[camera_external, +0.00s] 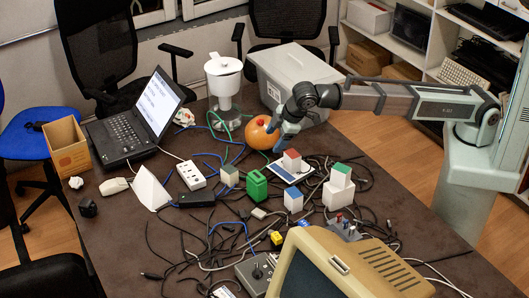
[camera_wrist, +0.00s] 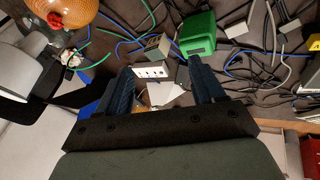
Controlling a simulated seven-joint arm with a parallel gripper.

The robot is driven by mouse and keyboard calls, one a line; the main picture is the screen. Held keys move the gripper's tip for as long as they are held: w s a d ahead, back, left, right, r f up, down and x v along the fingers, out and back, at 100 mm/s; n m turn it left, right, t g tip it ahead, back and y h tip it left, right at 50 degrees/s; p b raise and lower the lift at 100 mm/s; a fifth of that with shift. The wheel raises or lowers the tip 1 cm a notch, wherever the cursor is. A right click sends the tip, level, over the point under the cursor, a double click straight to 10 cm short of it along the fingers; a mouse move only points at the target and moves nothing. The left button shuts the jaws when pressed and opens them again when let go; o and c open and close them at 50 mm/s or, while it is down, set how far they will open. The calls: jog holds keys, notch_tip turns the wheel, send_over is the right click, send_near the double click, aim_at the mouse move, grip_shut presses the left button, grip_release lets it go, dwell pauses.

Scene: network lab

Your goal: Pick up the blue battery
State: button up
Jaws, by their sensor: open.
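I cannot single out the blue battery for certain. A small blue item (camera_external: 304,221) lies among the cables at the middle front of the table in the external view, but it is too small to identify. A pale block with a blue top (camera_external: 293,199) stands just behind it. My gripper (camera_external: 281,146) is above the table, beside the orange ball, away from the small blue item. In the wrist view my gripper (camera_wrist: 164,92) has its two blue fingers spread, with nothing held between them.
An orange ball with a red top (camera_external: 261,132) stands beside my gripper.

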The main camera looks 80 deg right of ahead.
jog(key=s+a+f+n+g, duration=0.1)
jog(key=s+a+f+g, duration=0.15)
jog(key=s+a, duration=0.55)
jog(key=n+g+y, duration=0.1)
jog(key=n+g, duration=0.1)
jog(key=g, duration=0.1)
send_over(304, 223)
jog(key=f, duration=0.2)
notch_tip(304, 223, down, 13)
jog(key=shift+d+f, duration=0.1)
jog(key=shift+f, duration=0.1)
jog(key=c, duration=1.1)
